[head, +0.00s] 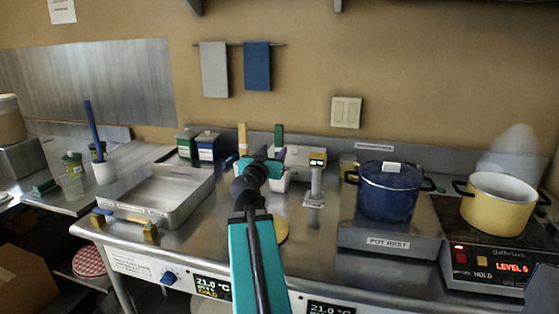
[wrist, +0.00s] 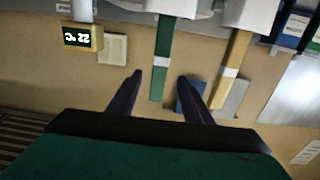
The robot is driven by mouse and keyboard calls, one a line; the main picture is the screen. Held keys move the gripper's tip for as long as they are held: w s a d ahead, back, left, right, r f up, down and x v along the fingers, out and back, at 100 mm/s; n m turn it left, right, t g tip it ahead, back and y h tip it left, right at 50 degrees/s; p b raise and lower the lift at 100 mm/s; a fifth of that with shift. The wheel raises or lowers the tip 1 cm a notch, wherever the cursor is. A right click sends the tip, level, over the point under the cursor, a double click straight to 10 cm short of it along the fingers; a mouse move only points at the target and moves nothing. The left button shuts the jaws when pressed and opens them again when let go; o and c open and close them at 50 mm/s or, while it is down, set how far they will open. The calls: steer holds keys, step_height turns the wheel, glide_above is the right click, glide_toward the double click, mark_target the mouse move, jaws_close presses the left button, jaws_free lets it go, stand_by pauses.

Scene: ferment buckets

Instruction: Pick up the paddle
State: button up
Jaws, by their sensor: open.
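Two upright flat handles, one green (head: 278,132) and one yellow (head: 242,135), stand at the back of the counter behind my gripper (head: 272,160). I cannot tell which, if either, is the paddle. In the wrist view, which is upside down, the green handle (wrist: 162,62) hangs from the top between my gripper's fingers (wrist: 160,76), and the yellow handle (wrist: 231,68) is to the right. Each has a white band. My gripper is open with nothing between its fingertips that I can see held. The handles' lower ends are hidden in white holders (head: 279,184).
A blue pot (head: 388,194) sits on the pot rest and a yellow pot (head: 497,205) on a lit heater, both right. A steel tray (head: 160,198) lies left. A post with a display (head: 317,178) stands close right of my gripper. A blue stick (head: 92,130) stands in a white cup.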

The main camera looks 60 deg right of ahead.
mark_target(278, 145)
steer(key=shift+w+d+p, duration=0.2)
steer(key=shift+d+p, duration=0.15)
steer(key=shift+p, duration=1.85)
steer(key=shift+d+r+p, duration=0.1)
steer(key=shift+d+p, duration=0.2)
steer(key=shift+p, duration=0.5)
steer(key=p+x, duration=0.2)
steer(key=p, duration=0.4)
steer(key=shift+w, duration=0.1)
steer(key=shift+p+x, duration=0.4)
steer(key=shift+x, duration=1.05)
steer(key=shift+p+x, duration=1.05)
steer(key=shift+x, duration=0.45)
steer(key=shift+f+p+x, duration=0.25)
steer(key=shift+p+x, duration=0.25)
steer(key=shift+x, duration=0.65)
